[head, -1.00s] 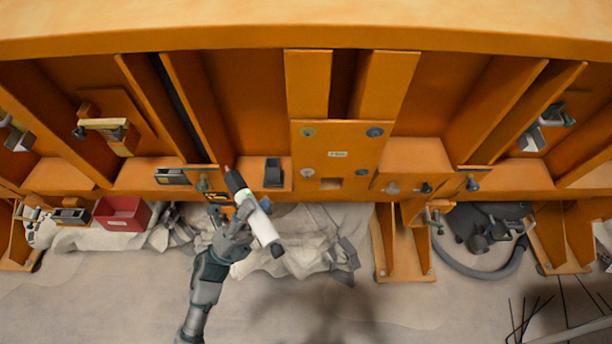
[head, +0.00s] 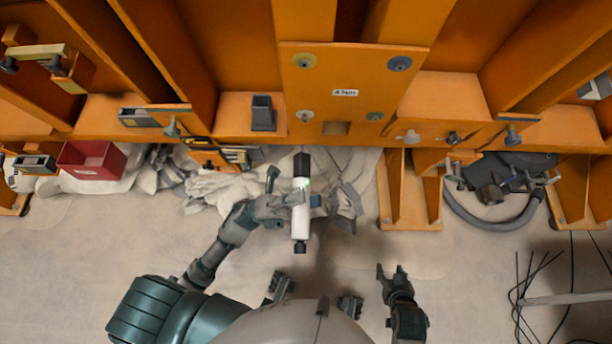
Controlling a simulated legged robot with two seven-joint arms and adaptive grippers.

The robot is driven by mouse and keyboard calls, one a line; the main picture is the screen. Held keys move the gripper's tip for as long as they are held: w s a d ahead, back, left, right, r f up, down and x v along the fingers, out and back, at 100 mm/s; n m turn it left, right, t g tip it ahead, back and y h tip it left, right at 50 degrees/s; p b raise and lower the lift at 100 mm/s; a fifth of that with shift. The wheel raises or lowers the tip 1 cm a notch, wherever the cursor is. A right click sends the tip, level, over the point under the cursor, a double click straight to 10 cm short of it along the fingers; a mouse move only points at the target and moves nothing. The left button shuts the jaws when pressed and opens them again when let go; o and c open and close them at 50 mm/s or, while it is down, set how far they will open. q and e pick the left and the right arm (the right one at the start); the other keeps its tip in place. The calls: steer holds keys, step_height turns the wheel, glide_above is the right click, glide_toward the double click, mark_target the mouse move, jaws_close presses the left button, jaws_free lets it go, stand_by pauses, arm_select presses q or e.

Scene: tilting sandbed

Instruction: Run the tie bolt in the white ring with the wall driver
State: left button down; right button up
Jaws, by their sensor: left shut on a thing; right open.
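The wall driver (head: 301,222), a white cylinder with black ends and a small green light, is held in my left gripper (head: 303,199). The gripper is shut around its middle. The driver's dark upper end points toward the orange wall, below the bolt plate (head: 350,83), apart from it in the picture. Details of the bolt inside the white ring are too small to tell. My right gripper (head: 391,272) is open and empty above the floor.
A dark open holder (head: 263,113) stands on the ledge left of the plate. A red bin (head: 91,160) is at far left. Crumpled cloth (head: 215,190) lies under the ledge.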

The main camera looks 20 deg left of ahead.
mark_target(305, 168)
arm_select(q)
steer(key=shift+s+d+g, duration=0.1)
steer(key=shift+d+g, duration=0.15)
steer(key=shift+g, duration=0.05)
steer(key=shift+w+a+r, duration=0.15)
steer(key=shift+w+a, duration=0.2)
steer(key=shift+w, duration=0.45)
steer(key=shift+w+a+r, duration=0.1)
steer(key=shift+w+a, duration=0.2)
steer(key=shift+w, duration=0.5)
steer(key=shift+w+a+r, duration=0.1)
steer(key=shift+w, duration=0.4)
steer(key=shift+w+a+r, duration=0.1)
steer(key=shift+w, duration=0.5)
steer(key=shift+w+a+r, duration=0.2)
steer(key=shift+w+r, duration=0.1)
steer(key=shift+w, duration=0.3)
stand_by(0.5)
